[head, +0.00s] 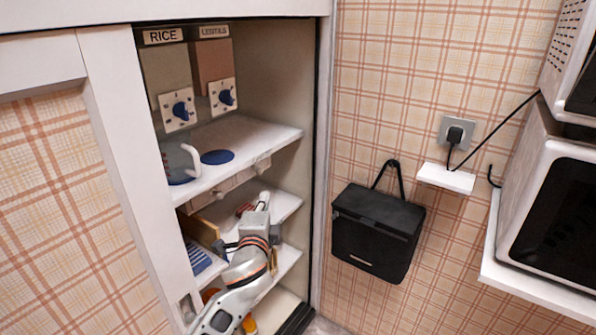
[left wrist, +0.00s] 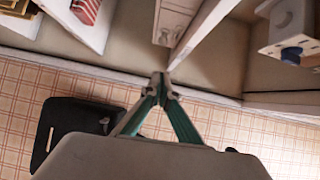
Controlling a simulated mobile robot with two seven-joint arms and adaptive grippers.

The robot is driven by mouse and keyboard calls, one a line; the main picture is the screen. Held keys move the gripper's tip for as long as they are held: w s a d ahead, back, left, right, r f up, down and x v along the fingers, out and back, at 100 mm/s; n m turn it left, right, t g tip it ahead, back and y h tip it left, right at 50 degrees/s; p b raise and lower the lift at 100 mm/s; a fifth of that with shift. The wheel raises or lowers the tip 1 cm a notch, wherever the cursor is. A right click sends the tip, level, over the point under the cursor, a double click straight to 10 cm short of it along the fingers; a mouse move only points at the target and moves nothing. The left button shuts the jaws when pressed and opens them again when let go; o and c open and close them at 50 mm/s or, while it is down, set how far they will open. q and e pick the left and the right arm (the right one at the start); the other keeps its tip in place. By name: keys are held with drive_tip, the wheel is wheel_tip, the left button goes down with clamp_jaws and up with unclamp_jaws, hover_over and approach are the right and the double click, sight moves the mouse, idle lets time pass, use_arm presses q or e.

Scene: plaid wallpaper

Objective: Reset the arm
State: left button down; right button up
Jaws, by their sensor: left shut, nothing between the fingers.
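My left arm (head: 240,285) reaches up from the bottom into the open cupboard. My left gripper (head: 263,200) is in front of the lower shelves, below the shelf with the mug. In the left wrist view its two fingers (left wrist: 160,86) meet at the tips, and nothing shows between them. My right arm and gripper are in neither view.
The cupboard's upper shelf (head: 260,137) holds a mug (head: 178,163) and a blue disc (head: 217,157) below rice and lentil dispensers. A black bag (head: 375,235) hangs on the wall to the right. A microwave (head: 555,215) stands on a shelf at far right.

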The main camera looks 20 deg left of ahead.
use_arm(q)
drive_tip(key=s+d+f+n+g+h, duration=0.2)
drive_tip(key=s+d+f+n+h, duration=0.1)
drive_tip(key=s+f, duration=0.9)
drive_tip(key=s+d+f+n+g+h, duration=0.25)
drive_tip(key=s+f, duration=0.55)
drive_tip(key=f, duration=0.7)
drive_tip(key=s+f+n+g, duration=0.1)
drive_tip(key=s+f+n, duration=0.1)
drive_tip(key=s, duration=0.5)
drive_tip(key=s+d+f+n+g+h, duration=0.1)
drive_tip(key=s+f+n, duration=0.2)
drive_tip(key=s, duration=0.4)
drive_tip(key=shift+s+f, duration=0.15)
drive_tip(key=shift+f, duration=0.65)
drive_tip(key=shift+d, duration=0.1)
